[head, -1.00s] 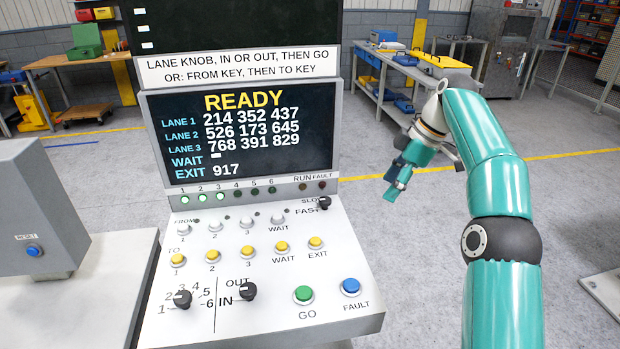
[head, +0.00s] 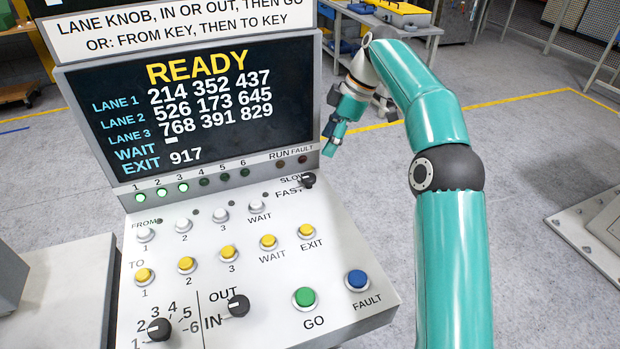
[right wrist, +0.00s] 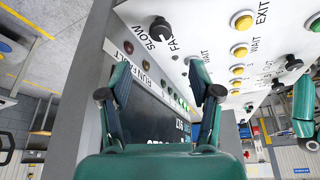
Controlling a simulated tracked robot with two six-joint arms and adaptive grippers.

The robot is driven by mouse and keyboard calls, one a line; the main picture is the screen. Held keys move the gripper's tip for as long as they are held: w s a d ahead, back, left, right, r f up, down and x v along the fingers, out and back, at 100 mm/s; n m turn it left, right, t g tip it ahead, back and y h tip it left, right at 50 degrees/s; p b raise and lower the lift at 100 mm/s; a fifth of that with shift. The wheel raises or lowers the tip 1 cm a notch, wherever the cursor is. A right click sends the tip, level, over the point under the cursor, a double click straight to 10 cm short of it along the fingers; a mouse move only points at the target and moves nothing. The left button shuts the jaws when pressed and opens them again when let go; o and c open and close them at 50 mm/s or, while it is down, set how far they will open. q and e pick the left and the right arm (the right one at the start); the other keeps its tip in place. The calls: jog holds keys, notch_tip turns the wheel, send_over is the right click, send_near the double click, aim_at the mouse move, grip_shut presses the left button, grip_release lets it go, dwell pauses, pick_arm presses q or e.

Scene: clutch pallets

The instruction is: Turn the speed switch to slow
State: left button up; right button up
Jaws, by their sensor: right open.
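The speed switch (head: 308,180) is a small black knob at the upper right of the sloped control panel (head: 215,330), beside the labels SLOW and FAST. I cannot tell clearly which label its pointer faces. In the right wrist view the switch (right wrist: 160,28) lies ahead of the fingers, beyond the fingertips and apart from them. My right gripper (head: 331,138) is up beyond the panel's right edge, above and right of the switch in the head view. Its two fingers (right wrist: 160,82) are spread with nothing between them. My left gripper is not in view.
The display (head: 195,110) reads READY and stands up behind the keys. White and yellow buttons, two black knobs, a green GO button (head: 305,297) and a blue FAULT button (head: 357,281) fill the panel. Open floor lies right of the panel.

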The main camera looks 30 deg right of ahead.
aim_at(310, 176)
jog(key=b+x, duration=0.1)
jog(key=x, duration=1)
jog(key=shift+f, duration=0.15)
jog(key=shift+c, duration=0.2)
jog(key=c, duration=1.1)
